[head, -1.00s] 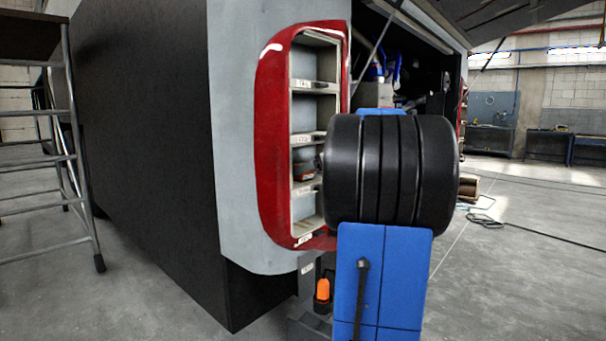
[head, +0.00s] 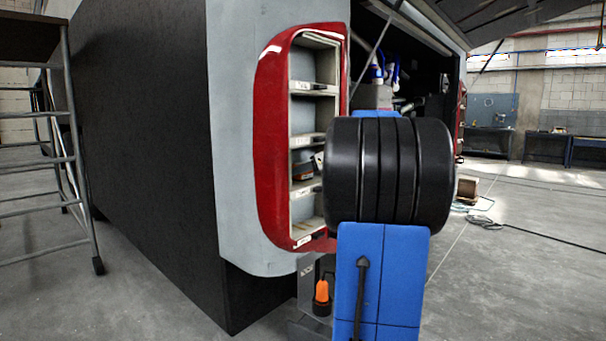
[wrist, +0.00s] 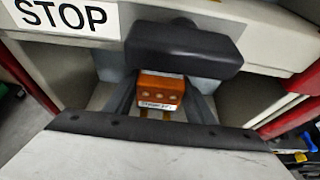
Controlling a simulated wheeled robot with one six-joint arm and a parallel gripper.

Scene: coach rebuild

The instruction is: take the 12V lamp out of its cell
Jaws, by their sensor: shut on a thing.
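The label's print is too small to read surely. In the head view, an orange thing (head: 302,172) sits low in a cell of the red-framed rack (head: 270,150). My gripper (wrist: 163,100) is shut on the lamp, its grey fingers on either side. The lamp still appears to be within the cell. In the head view my arm hides most of the gripper.
A white STOP label (wrist: 70,16) is on the shelf edge near the lamp. A pale panel with a dark edge (wrist: 140,150) crosses the bottom of the wrist view. A ladder (head: 80,150) stands at the left. Open floor (head: 510,270) lies to the right.

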